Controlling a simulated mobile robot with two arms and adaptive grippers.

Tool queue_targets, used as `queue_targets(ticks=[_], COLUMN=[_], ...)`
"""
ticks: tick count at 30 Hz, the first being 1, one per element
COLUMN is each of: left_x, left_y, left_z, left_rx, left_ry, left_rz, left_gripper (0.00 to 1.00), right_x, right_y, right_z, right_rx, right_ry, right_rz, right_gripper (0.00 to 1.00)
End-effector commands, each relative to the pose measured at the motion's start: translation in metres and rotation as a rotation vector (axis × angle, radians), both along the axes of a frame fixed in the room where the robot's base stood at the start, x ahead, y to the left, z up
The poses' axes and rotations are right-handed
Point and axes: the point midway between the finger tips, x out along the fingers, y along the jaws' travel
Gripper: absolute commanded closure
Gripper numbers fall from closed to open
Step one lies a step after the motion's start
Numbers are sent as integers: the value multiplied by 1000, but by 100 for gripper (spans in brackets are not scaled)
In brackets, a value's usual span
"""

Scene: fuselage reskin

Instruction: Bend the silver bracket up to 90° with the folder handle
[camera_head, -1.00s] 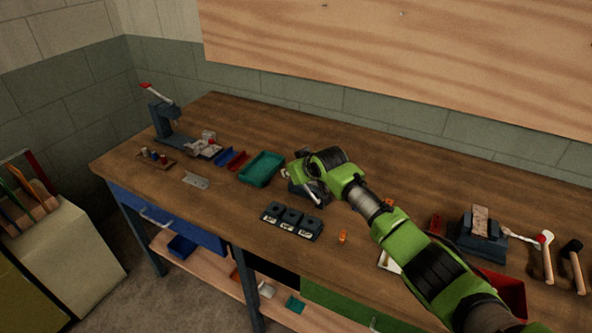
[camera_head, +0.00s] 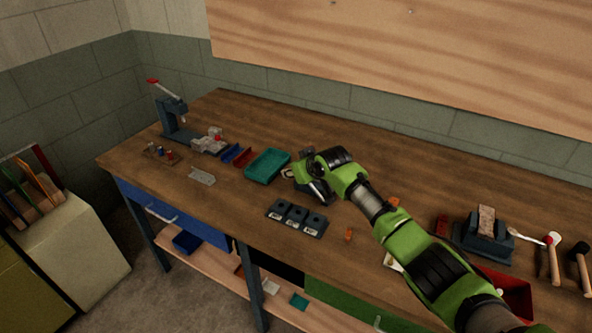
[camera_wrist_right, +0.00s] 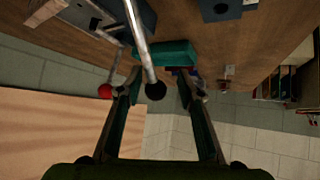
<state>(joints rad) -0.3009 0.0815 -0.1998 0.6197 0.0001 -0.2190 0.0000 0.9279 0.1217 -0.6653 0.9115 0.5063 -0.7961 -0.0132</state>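My right gripper (camera_wrist_right: 158,85) has its two dark fingers spread at the folder, and it also shows in the head view (camera_head: 293,172). A silver rod with a black ball, the folder handle (camera_wrist_right: 141,45), reaches between the fingertips in the wrist view; I see no firm contact. The dark blue folder (camera_wrist_right: 135,22) is partly cut off there and mostly hidden behind my right arm in the head view. A silver plate with holes (camera_head: 202,176) lies on the bench; I cannot tell whether it is the bracket. No bracket in the folder can be made out clearly. My left gripper is out of view.
A teal tray (camera_head: 267,165) stands left of the folder, and a black block row (camera_head: 297,217) in front. A red-ball lever (camera_wrist_right: 106,90) is near my fingers in the wrist view. A lever press (camera_head: 176,117) stands far left, a vise-like block (camera_head: 486,240) right.

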Motion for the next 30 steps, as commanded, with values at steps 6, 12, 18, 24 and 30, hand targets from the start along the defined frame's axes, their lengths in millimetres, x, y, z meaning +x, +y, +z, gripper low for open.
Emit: queue_targets(ticks=[6, 12, 18, 24, 30], left_x=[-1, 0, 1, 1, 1], left_y=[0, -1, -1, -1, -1], left_z=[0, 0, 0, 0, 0], left_rx=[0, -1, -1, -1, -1], left_ry=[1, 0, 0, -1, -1], left_rz=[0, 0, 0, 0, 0], left_gripper=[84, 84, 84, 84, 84], right_x=[-6, -23, -44, -67, -82], right_y=[-3, -9, -16, -23, -27], right_z=[7, 21, 40, 59, 72], right_rx=[1, -1, -1, -1, 0], right_ry=[-3, -4, -4, -2, 0], right_rz=[0, 1, 1, 1, 1], right_gripper=[65, 65, 65, 65, 65])
